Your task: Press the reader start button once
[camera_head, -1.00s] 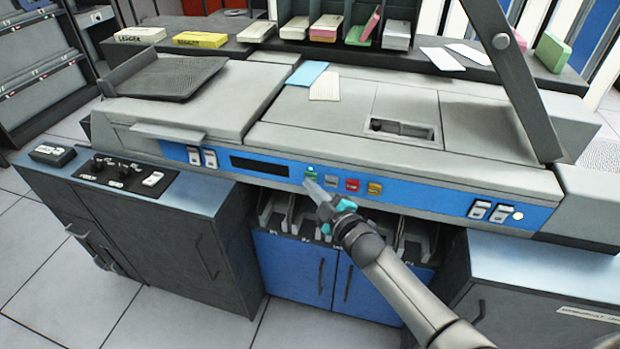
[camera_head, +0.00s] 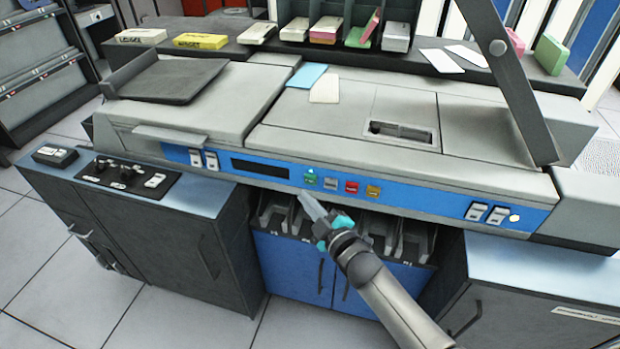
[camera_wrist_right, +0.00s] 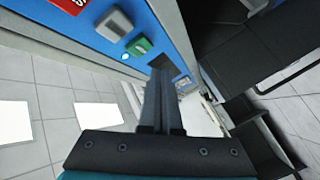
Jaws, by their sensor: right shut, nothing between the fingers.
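The blue control strip carries a row of square buttons: a green one (camera_head: 310,180), a grey one (camera_head: 330,184), a red one (camera_head: 351,187) and an amber one (camera_head: 373,191). The green button fits the start button, but its label is too small to read. A small pale lit lamp (camera_wrist_right: 125,56) sits beside the green button (camera_wrist_right: 138,46) in the right wrist view. My right gripper (camera_head: 304,197) is shut and empty. Its tips are just below the green button in the head view, apart from it. My left gripper is not in view.
Open card pockets (camera_head: 275,212) sit under the strip. More rockers (camera_head: 488,212) are at the right end. A dark slanted bar (camera_head: 510,80) rises at right.

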